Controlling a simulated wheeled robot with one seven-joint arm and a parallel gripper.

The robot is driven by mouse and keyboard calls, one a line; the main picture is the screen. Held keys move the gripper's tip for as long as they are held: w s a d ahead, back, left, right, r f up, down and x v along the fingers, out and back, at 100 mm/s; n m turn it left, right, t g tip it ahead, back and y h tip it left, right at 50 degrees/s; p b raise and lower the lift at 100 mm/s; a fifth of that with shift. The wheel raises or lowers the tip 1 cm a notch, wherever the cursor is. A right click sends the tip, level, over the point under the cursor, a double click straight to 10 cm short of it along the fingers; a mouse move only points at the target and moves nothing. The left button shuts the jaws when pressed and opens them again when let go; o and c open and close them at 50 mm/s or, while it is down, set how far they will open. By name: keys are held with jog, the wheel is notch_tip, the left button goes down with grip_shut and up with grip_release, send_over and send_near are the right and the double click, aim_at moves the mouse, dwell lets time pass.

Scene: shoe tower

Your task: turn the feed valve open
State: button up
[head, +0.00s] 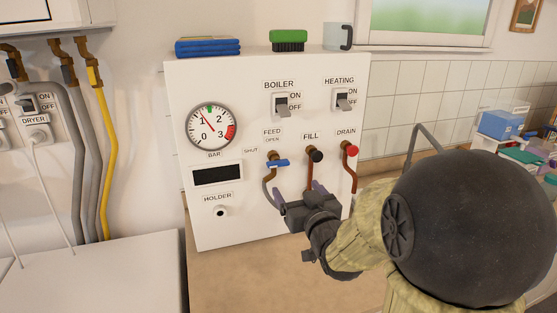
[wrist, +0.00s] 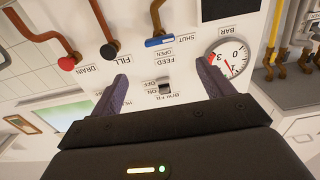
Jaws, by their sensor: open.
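The feed valve's blue handle (head: 278,162) is on the white panel under the FEED label. It lies roughly level, with OPEN marked above it and SHUT to its left. In the upside-down wrist view the blue handle (wrist: 160,42) shows near the top, beyond my fingers and between their lines. My gripper (head: 299,191) is open and empty, in front of the panel and below the valve row in the head view. Its two fingers also show spread in the wrist view (wrist: 163,80). Nothing shows the gripper touching the handle.
The black FILL knob (head: 317,156) and the red DRAIN knob (head: 350,150) sit right of the feed valve. A pressure gauge (head: 211,127) is up left. BOILER (head: 281,105) and HEATING (head: 343,104) switches are above.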

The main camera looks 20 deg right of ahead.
aim_at(280, 165)
jog(key=w+p, duration=0.1)
jog(key=p, duration=0.2)
jog(key=w+p, duration=0.1)
jog(key=p, duration=0.2)
jog(key=shift+w+r+p, duration=0.3)
jog(key=shift+w+p, duration=0.1)
jog(key=p, duration=0.3)
jog(key=shift+w+f, duration=0.1)
jog(key=shift+w, duration=0.2)
jog(key=w+p, duration=0.1)
jog(key=w, duration=0.3)
jog(key=w+p, duration=0.2)
jog(key=w, duration=0.1)
jog(key=w+p, duration=0.1)
jog(key=w, duration=0.3)
jog(key=shift+w+a+f+p, duration=0.2)
jog(key=shift+w+a+p, duration=0.05)
jog(key=shift+w+p, duration=0.1)
jog(key=c, duration=1)
